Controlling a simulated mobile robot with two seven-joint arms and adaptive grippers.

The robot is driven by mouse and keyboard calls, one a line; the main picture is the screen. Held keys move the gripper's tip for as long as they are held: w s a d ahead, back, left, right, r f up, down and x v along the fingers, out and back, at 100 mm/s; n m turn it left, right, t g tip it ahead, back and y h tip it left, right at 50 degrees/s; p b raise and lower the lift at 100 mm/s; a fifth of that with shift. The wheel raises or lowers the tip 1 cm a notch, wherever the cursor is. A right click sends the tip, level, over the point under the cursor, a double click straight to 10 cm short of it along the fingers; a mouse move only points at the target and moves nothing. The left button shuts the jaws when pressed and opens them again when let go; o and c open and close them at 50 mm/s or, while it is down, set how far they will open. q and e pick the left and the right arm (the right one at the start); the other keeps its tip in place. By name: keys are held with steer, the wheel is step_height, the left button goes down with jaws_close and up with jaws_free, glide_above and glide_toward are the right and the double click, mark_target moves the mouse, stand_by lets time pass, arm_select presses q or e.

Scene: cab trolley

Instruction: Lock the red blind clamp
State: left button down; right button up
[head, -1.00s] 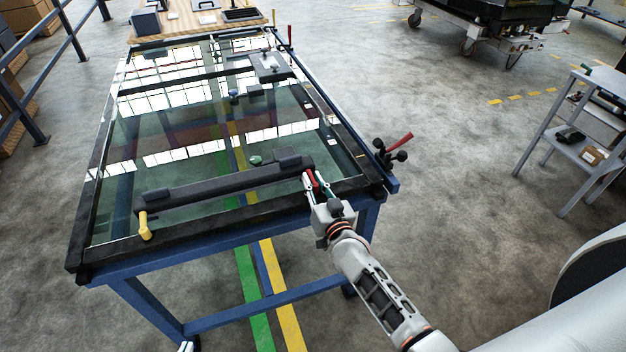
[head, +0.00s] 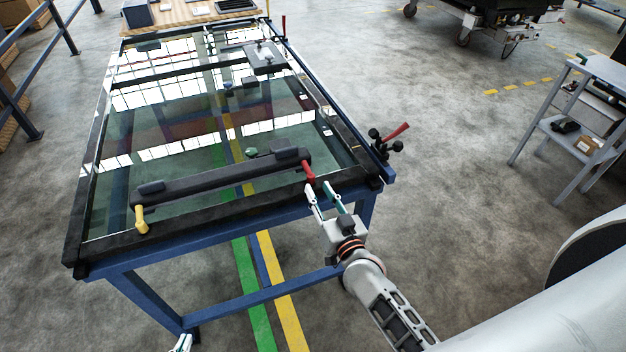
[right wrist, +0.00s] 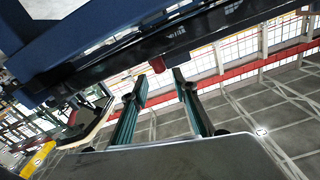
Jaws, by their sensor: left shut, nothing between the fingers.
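The red blind clamp (head: 308,171) is a short red lever at the right end of a black bar, the blind (head: 222,176), on the glass-topped table. It slants down toward the table's front edge. In the right wrist view the red lever (right wrist: 157,65) shows beyond the fingertips. My right gripper (head: 321,190) is open just in front of the lever's lower end, with its fingers pointing at it; it looks empty. Whether a finger touches the lever is unclear. My left gripper (head: 183,344) shows only as a tip at the bottom edge, shut and empty.
A yellow lever (head: 140,219) sits at the bar's left end. Another red lever with black knobs (head: 390,140) stands off the table's right side. A grey shelf trolley (head: 570,115) is at the right. The floor between is clear.

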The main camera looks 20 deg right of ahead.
steer(key=s, duration=0.3)
steer(key=shift+s, duration=0.4)
steer(key=s+f+n+g+y, duration=0.1)
steer(key=s+f+n+g, duration=0.2)
steer(key=s+f, duration=0.3)
steer(key=s+a+f+n+g, duration=0.1)
steer(key=s+f+n+g, duration=0.2)
steer(key=s+f, duration=0.4)
steer(key=s+g, duration=0.1)
steer(key=s, duration=0.4)
steer(key=shift+s+y, duration=0.35)
steer(key=shift+y, duration=0.05)
